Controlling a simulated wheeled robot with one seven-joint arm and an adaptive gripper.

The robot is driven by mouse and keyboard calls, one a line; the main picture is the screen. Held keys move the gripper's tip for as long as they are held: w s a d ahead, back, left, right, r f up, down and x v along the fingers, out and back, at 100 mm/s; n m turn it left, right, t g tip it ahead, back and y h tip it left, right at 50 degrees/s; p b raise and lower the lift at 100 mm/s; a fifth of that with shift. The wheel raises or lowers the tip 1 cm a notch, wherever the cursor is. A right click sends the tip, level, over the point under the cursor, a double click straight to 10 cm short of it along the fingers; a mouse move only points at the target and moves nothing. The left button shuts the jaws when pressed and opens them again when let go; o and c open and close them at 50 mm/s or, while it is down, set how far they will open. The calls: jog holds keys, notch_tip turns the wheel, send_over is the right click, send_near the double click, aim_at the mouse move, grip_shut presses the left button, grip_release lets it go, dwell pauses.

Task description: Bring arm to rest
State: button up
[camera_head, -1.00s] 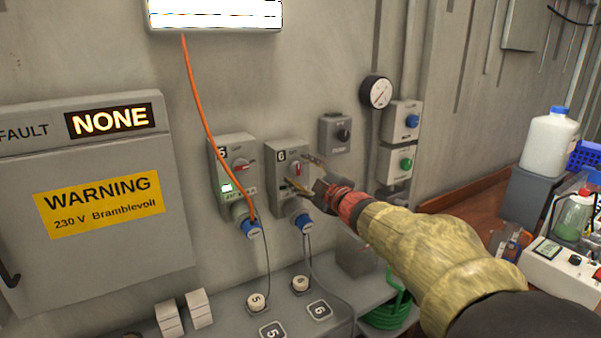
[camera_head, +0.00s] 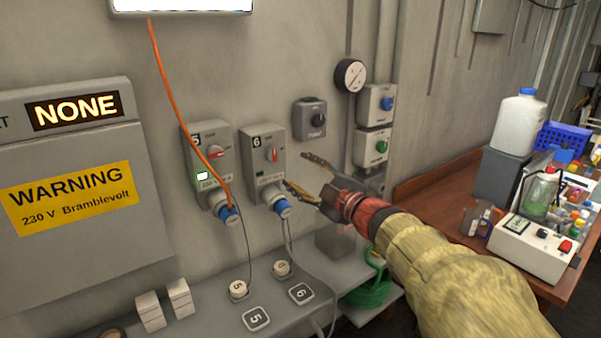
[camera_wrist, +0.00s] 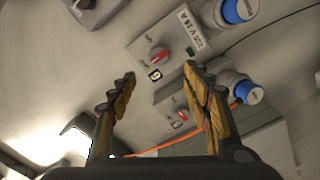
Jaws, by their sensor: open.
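My gripper (camera_head: 305,178) is open and empty, in front of the wall to the right of socket box 6. In the wrist view its two fingers (camera_wrist: 160,88) stand apart with nothing between them. Socket box 6 (camera_head: 251,150) has a red switch and a blue plug (camera_head: 282,207) below it. Box 6 also shows in the wrist view (camera_wrist: 177,62). My gripper appears apart from it, though the exact gap is unclear.
Socket box 5 (camera_head: 205,138) has a lit green lamp and an orange cable. A shelf (camera_head: 215,298) with numbered caps runs below. On the right, a wooden table (camera_head: 430,195) holds a white bottle (camera_head: 518,122) and an instrument (camera_head: 530,245).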

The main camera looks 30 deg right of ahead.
jog(key=s+d+f+m+g+h, duration=0.4)
jog(key=d+f+m+h, duration=0.3)
jog(key=d, duration=0.4)
jog(key=s+a+f+m+g+h, duration=0.1)
jog(key=s+f+m+g, duration=0.45)
jog(key=s+f, duration=0.3)
jog(key=s+a+f+m+g+y, duration=0.1)
jog(key=s+a+f+g+y, duration=0.15)
jog(key=s+a, duration=0.5)
jog(key=s+a+f+m+g+y, duration=0.1)
jog(key=s+a+f+y, duration=0.2)
jog(key=a, duration=0.8)
jog(key=s+a+r+n+y, duration=0.2)
jog(key=s+a, duration=0.1)
jog(key=a, duration=0.8)
jog(key=shift+a+r+n+t+p, duration=0.15)
jog(key=shift+n+t+p, duration=0.15)
jog(key=shift+n+p, duration=0.1)
